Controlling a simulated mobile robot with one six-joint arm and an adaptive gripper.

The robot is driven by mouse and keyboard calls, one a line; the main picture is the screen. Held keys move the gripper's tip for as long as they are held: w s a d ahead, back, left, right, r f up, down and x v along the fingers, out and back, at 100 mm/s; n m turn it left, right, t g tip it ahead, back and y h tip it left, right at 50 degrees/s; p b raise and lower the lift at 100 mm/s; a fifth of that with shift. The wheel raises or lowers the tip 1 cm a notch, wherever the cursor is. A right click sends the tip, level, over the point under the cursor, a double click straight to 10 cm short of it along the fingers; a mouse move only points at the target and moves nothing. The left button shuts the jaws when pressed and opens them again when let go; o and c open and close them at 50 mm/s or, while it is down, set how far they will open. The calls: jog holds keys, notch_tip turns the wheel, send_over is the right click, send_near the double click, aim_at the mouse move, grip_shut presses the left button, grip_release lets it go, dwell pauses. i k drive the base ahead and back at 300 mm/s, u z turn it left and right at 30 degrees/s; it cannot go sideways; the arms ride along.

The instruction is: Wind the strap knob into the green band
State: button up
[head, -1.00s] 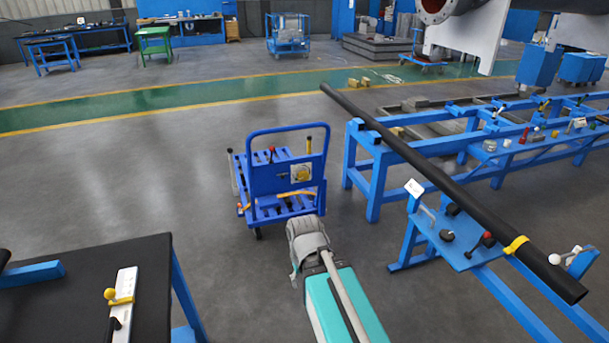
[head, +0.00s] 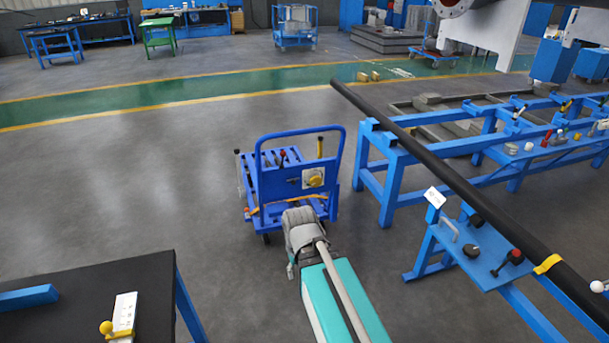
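A blue panel (head: 478,262) stands at the right under a long black pipe (head: 435,155). It carries a dark knob or lever with a red part (head: 515,257), a round black knob (head: 472,251) and a pale handle (head: 449,229). A small white plate (head: 436,197) is at its upper left corner. A yellow strap (head: 547,264) is around the pipe. I cannot tell which knob is the strap knob, and no green band is readable. My arm shows at the bottom middle, left of and apart from the panel; my gripper's fingers do not show.
A blue cart (head: 290,180) stands beyond my arm. A black-topped table (head: 90,290) at lower left has a white plate with a yellow knob (head: 107,328). Blue racks (head: 395,180) hold the pipe at right. The grey floor at left and middle is clear.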

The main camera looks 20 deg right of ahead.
aim_at(315, 181)
jog(key=i, duration=1.2)
jog(key=z, duration=0.05)
